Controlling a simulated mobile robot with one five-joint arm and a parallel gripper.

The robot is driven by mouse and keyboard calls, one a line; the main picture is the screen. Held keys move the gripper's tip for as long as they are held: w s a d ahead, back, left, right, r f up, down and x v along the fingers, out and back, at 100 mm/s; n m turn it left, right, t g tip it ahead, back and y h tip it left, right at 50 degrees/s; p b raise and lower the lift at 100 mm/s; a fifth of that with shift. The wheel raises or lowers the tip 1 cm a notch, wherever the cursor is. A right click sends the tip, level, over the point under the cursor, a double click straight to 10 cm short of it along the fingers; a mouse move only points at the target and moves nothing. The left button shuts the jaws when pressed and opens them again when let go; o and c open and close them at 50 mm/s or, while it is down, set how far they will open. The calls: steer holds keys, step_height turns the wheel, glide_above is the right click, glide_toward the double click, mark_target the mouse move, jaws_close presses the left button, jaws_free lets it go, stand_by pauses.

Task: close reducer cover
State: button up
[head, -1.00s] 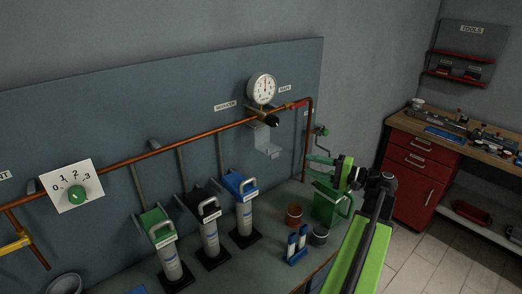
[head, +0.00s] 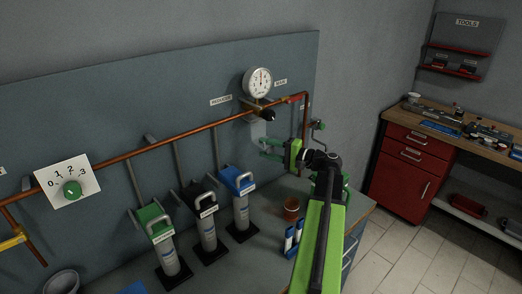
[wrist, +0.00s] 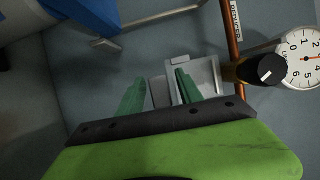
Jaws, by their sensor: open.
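The reducer (head: 252,104) sits on the copper pipe below a round gauge, with a black knob (head: 267,115) at its front. A light grey metal cover (head: 258,130) hangs open below it; its lower part is largely hidden by my gripper in the head view. My gripper (head: 264,149) is open, its green fingers pointing left at the cover. In the wrist view the cover (wrist: 206,76) lies at and beyond the right fingertip, and a grey plate shows between the open fingers (wrist: 160,78). I cannot tell whether a finger touches it.
The copper pipe (head: 150,159) runs along the wall panel, with a gauge (head: 258,82) above the reducer. Blue (head: 237,180), black and green handled cylinders stand to the left. A brown pot (head: 291,208) stands on the bench below my gripper. A red tool cabinet (head: 408,178) is at right.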

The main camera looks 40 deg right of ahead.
steer(key=shift+x, duration=0.8)
jaws_close()
steer(key=shift+s+a+f, duration=0.1)
stand_by(0.7)
steer(key=shift+s+a+f, duration=0.1)
steer(key=shift+a, duration=0.35)
steer(key=shift+d, duration=0.3)
